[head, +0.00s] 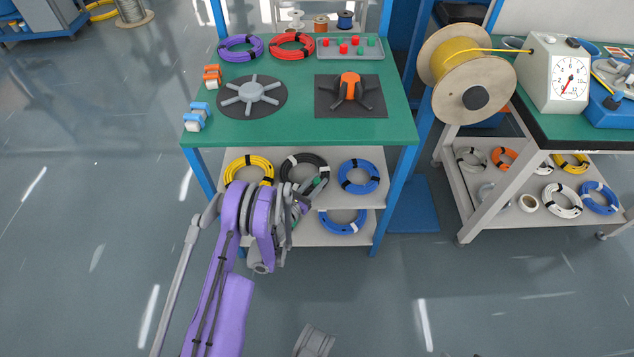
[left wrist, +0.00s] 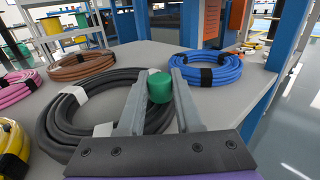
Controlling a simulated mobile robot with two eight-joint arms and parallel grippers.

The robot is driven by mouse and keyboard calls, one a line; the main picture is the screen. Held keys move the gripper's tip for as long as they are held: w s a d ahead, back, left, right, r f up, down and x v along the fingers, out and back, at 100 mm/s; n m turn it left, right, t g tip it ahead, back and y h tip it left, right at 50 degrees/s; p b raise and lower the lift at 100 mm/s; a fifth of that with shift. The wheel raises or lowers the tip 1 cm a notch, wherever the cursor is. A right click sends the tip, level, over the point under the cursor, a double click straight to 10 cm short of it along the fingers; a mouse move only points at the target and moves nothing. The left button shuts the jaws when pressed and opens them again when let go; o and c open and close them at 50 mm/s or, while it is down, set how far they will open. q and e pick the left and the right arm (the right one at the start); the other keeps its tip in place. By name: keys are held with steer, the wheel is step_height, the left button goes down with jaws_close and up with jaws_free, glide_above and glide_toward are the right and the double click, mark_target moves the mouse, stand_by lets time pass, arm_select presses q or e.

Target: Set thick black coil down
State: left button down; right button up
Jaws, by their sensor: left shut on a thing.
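The thick black coil (head: 304,158) lies at the upper of the two shelves under the green-topped table, between a yellow coil (head: 249,166) and a blue coil (head: 359,170). In the left wrist view the black coil (left wrist: 62,120) carries white wraps and looks flat over the grey shelf; I cannot tell whether all of it touches. My left gripper (head: 308,190) is shut on its near right side. My right gripper does not show.
Brown (left wrist: 80,65) and pink (left wrist: 18,88) coils lie farther back on the shelf. A blue coil (left wrist: 207,67) lies to the right near a blue post. Another blue coil (head: 342,222) is on the lower shelf. The green tabletop (head: 300,133) overhangs the shelf.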

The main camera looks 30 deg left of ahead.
arm_select(q)
steer(key=c, duration=1)
jaws_free()
steer(key=o, duration=0.4)
steer(key=shift+r, duration=0.1)
